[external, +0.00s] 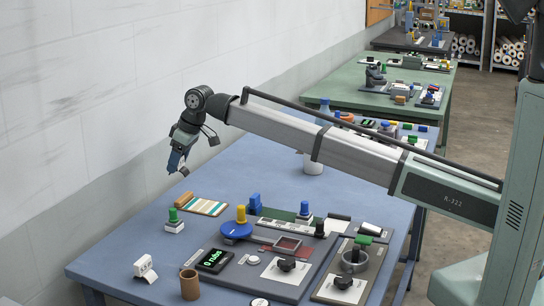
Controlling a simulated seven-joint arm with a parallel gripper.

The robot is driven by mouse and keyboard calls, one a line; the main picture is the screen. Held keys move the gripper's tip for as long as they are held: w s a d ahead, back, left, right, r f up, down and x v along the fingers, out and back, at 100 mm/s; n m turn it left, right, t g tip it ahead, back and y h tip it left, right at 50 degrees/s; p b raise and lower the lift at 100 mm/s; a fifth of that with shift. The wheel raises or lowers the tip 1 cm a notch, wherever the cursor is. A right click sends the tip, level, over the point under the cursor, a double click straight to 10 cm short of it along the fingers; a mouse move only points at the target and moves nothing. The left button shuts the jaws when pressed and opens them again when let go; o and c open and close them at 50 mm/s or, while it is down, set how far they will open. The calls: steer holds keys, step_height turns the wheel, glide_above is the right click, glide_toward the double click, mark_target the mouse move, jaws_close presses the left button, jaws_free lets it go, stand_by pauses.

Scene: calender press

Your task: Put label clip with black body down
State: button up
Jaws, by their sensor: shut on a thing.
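My gripper (177,166) hangs in the air over the far left part of the blue table, near the wall, pointing down. It is shut on a small dark-and-white thing, the label clip with black body (174,172). The clip is small in this view and partly hidden by the fingers, so its exact tilt is unclear. It is clear of the table and touches nothing below.
Below the gripper lies a striped sample card (203,204). A green-topped block (174,221), a white holder (145,267), a brown cup (189,284) and a black display (214,260) stand nearby. The control panel (240,277) fills the middle. The table's left side has bare room.

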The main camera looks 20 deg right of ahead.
steer(key=s+a+n+g, duration=0.1)
steer(key=s+a+n, duration=0.1)
steer(key=s+a, duration=0.65)
steer(key=s+a+n, duration=0.1)
steer(key=s+a, duration=0.5)
steer(key=s, duration=0.6)
steer(key=shift+w+f, duration=0.2)
steer(key=shift+f, duration=4.75)
steer(key=shift+f, duration=0.15)
steer(key=o, duration=1)
steer(key=shift+o, duration=0.2)
steer(key=v, duration=1.2)
steer(key=shift+d, duration=0.3)
